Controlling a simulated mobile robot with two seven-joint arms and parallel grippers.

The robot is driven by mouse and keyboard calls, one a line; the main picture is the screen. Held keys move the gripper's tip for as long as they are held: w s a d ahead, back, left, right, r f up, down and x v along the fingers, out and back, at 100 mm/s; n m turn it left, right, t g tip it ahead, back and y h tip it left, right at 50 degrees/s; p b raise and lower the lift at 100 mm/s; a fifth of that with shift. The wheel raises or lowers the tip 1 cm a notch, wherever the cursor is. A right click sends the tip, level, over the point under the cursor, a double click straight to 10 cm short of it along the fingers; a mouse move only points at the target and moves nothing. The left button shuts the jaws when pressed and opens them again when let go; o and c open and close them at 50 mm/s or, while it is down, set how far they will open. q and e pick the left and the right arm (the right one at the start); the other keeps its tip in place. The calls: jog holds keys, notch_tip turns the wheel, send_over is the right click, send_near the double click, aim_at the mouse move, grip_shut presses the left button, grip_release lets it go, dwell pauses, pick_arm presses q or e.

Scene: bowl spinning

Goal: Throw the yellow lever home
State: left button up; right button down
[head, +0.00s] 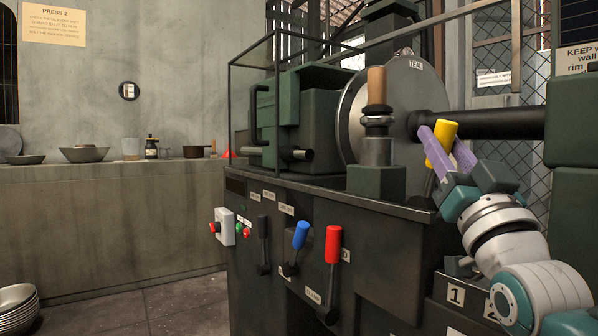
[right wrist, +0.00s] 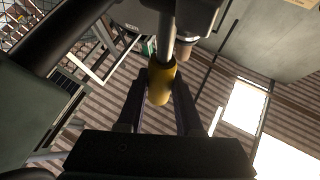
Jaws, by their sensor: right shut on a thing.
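The yellow lever (head: 441,144) stands at the right of the machine, its yellow grip tilted up and to the right on a dark shaft. My right gripper (head: 446,150) has its purple fingers on either side of the yellow grip and is shut on it. In the right wrist view the yellow lever (right wrist: 161,82) sits between the two dark fingers of my right gripper (right wrist: 160,100), with its metal rod running up to the machine. The foot of the lever is partly hidden by my gripper in the head view. My left gripper is not in view.
The machine's front has a blue lever (head: 300,235), a red lever (head: 333,244) and a black lever (head: 263,240). A wooden-handled post (head: 376,86) stands left of the yellow lever, before a round disc (head: 408,85). A thick dark bar (head: 490,122) runs just behind my gripper.

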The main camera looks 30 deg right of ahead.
jog(key=shift+s+d+f+m+h+b, duration=0.1)
jog(key=shift+s+f+m+h+b, duration=0.1)
jog(key=shift+s+m+h+b, duration=0.35)
jog(key=shift+s+f+m+h+b, duration=0.2)
jog(key=shift+m+h+b, duration=0.5)
jog(key=shift+h, duration=0.25)
jog(key=shift+r, duration=0.1)
jog(key=c, duration=0.6)
grip_release()
jog(key=v, duration=1)
jog(key=shift+d, duration=0.1)
jog(key=shift+w+t+y, duration=0.1)
jog(key=shift+t+y, duration=0.2)
